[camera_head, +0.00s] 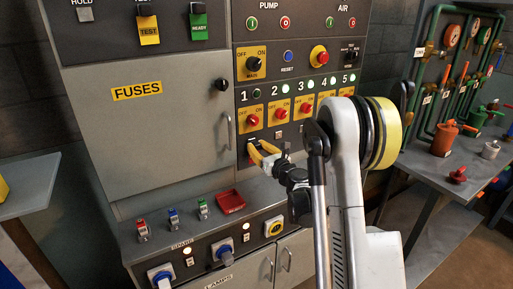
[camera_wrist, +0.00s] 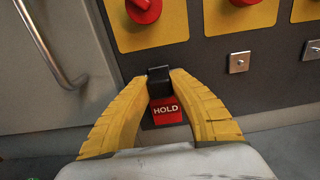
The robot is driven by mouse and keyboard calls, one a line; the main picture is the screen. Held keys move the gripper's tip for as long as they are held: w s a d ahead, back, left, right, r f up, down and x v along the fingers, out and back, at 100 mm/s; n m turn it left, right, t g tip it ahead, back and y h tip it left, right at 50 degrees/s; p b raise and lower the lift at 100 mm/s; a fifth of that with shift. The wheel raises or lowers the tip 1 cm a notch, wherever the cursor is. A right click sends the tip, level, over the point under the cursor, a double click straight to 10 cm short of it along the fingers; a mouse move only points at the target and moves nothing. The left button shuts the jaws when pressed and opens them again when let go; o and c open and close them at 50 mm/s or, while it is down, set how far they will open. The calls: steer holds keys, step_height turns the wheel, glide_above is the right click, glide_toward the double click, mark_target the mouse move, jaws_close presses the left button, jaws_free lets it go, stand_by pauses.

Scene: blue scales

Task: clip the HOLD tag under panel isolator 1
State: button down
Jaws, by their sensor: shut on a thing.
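My gripper (camera_wrist: 158,78) is shut on the black clip of the red HOLD tag (camera_wrist: 166,112), which hangs upright between the yellow fingers. In the head view my gripper (camera_head: 256,152) is at the panel face, just below isolator 1 (camera_head: 252,119). Isolator 1 is a red knob on a yellow plate; in the wrist view the plate (camera_wrist: 150,37) is straight above the clip. The spot under the plate is hidden by the clip and fingers, so I cannot tell whether the clip touches the panel.
Small metal tabs (camera_wrist: 238,62) sit under the neighbouring isolators. A cabinet door handle (camera_wrist: 52,50) is to the left. A TEST tag (camera_head: 148,28) and READY tag (camera_head: 198,25) hang at upper left, beside an empty HOLD holder (camera_head: 85,14). A console ledge with a red tray (camera_head: 230,201) lies below.

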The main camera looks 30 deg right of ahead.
steer(key=shift+w, duration=0.55)
steer(key=c, duration=1.2)
jaws_free()
steer(key=s, duration=1.2)
steer(key=shift+d, duration=0.15)
